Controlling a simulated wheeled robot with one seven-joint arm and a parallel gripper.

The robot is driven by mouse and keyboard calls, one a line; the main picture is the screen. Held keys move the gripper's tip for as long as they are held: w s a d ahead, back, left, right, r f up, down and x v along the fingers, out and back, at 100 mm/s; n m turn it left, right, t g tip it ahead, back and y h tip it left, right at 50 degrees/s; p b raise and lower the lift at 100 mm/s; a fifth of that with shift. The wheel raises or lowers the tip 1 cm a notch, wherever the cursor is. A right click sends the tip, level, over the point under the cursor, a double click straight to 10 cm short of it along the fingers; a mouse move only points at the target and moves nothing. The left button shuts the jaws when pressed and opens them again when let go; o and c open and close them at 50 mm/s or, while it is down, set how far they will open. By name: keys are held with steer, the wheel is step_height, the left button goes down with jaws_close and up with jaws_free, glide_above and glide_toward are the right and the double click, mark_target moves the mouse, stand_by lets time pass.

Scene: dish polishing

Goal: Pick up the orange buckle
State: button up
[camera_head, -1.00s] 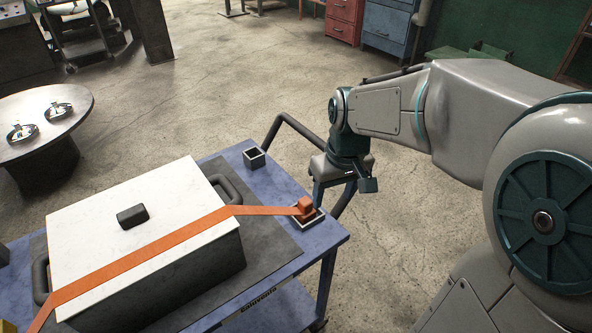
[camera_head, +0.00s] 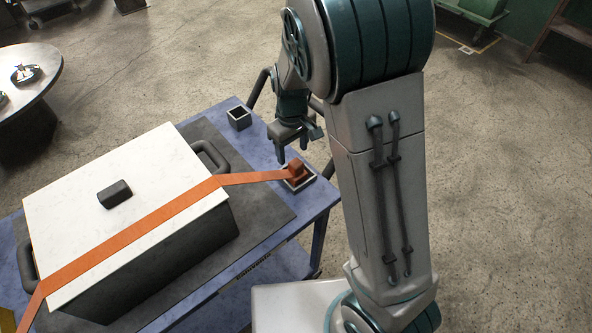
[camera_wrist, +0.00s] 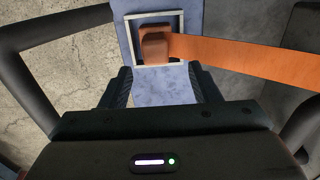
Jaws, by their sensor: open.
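The orange buckle (camera_head: 297,168) sits in a small square holder (camera_head: 309,182) at the right corner of the blue cart. An orange strap (camera_head: 160,222) runs from it across the white lid of the box. In the wrist view the buckle (camera_wrist: 155,44) lies just beyond the fingers, inside the pale square frame (camera_wrist: 183,19). My gripper (camera_head: 293,158) points down just above and behind the buckle, apart from it as far as I can tell. In the wrist view my gripper (camera_wrist: 162,82) has its two fingers spread with nothing between them.
The box with a white lid (camera_head: 75,187) and black handles stands left of the buckle on the blue cart (camera_head: 262,150). A second small square holder (camera_head: 239,118) is behind. A round table (camera_head: 30,75) stands far left.

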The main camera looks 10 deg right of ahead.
mark_target(295, 162)
steer(key=shift+d+f+p, duration=0.15)
steer(key=shift+f+p, duration=0.05)
steer(key=shift+f, duration=1.25)
steer(key=shift+d+f+p, duration=0.15)
steer(key=shift+f, duration=1.25)
steer(key=c, duration=1.2)
